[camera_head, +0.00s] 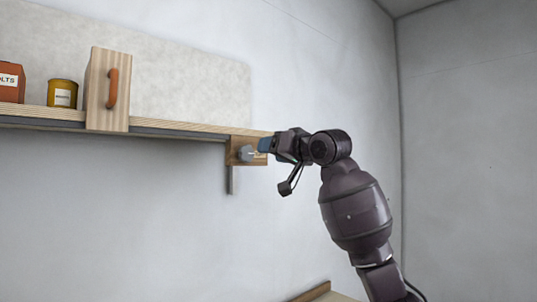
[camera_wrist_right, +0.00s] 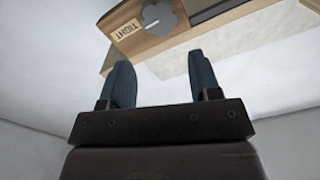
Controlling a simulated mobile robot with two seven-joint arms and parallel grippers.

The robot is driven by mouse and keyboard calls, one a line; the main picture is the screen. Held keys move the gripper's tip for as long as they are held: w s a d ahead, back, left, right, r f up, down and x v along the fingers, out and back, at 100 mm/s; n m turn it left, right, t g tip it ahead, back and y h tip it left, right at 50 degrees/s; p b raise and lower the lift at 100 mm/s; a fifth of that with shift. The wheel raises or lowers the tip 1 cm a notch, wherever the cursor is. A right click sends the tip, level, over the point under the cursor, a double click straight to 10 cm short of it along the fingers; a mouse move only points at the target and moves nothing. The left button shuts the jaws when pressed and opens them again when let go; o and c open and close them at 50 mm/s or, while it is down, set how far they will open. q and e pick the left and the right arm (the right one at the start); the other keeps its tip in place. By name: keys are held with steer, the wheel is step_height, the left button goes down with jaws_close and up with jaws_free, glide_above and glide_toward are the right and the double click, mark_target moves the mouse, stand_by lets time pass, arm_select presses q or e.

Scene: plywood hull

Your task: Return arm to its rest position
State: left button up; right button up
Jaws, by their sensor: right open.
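My right arm comes up from the lower right in the head view. Its gripper (camera_head: 262,147) is beside the right end of the shelf, close to a grey knob (camera_head: 246,153) on a wooden block (camera_head: 236,143). In the right wrist view the two blue fingers of the gripper (camera_wrist_right: 163,82) are apart with nothing between them. The knob (camera_wrist_right: 159,17) shows beyond the fingertips, apart from them, next to a label reading "TIGHT" (camera_wrist_right: 126,29). My left gripper is not in view.
A wall shelf (camera_head: 180,129) runs left from the block. On it stand a red box (camera_head: 10,84), a yellow tin (camera_head: 62,94) and a wooden piece with an orange handle (camera_head: 98,90). A wooden edge (camera_head: 312,291) shows at the bottom. The wall area right of the arm is clear.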

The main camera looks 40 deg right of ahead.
stand_by(0.6)
